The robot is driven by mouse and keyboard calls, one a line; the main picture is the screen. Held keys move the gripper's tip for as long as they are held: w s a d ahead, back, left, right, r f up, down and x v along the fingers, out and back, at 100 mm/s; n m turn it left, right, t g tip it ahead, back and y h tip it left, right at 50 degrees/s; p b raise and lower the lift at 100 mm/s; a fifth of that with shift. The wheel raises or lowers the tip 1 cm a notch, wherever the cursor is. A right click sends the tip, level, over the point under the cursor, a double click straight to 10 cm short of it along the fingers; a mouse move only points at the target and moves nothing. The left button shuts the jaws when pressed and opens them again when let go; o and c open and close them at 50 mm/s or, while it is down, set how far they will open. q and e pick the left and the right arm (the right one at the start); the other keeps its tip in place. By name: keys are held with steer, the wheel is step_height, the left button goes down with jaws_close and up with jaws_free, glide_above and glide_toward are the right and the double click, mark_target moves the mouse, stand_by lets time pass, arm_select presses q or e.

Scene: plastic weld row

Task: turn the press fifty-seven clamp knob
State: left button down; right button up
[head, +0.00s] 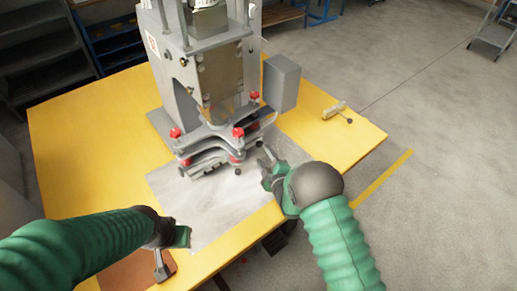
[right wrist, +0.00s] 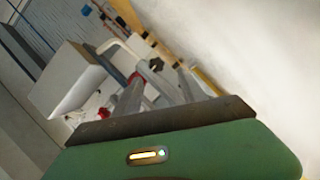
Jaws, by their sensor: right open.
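The grey press (head: 205,75) stands on the yellow table. Red clamp knobs show on its lower front: one at the left (head: 175,132), one in the middle (head: 238,132) and one at the right (head: 254,96). I cannot tell which is the named one. My right gripper (head: 268,160) is open and empty, just right of the press front, apart from the knobs. In the right wrist view, a red knob (right wrist: 134,78) shows partly behind the fingers, with another red part (right wrist: 103,112) lower left. My left gripper (head: 181,238) is low, near the table's front edge; its jaws are unclear.
A grey box (head: 281,82) sits at the press's right side. A pale metal plate (head: 215,205) lies before the press. A small tool (head: 336,110) lies on the right of the table (head: 90,140). A brown pad (head: 125,272) is at front left.

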mark_target(260, 145)
steer(key=w, duration=0.2)
steer(key=w+f, duration=0.1)
steer(key=w, duration=0.2)
steer(key=shift+d+f, duration=0.1)
steer(key=shift+f, duration=0.05)
steer(key=shift+w, duration=0.25)
steer(key=shift+w+a, duration=0.15)
steer(key=shift+a, duration=0.75)
steer(key=shift+c, duration=0.6)
steer(key=shift+d, duration=0.45)
steer(key=c, duration=0.7)
jaws_close()
arm_select(q)
steer(key=shift+d+f, duration=0.15)
steer(key=shift+d, duration=0.45)
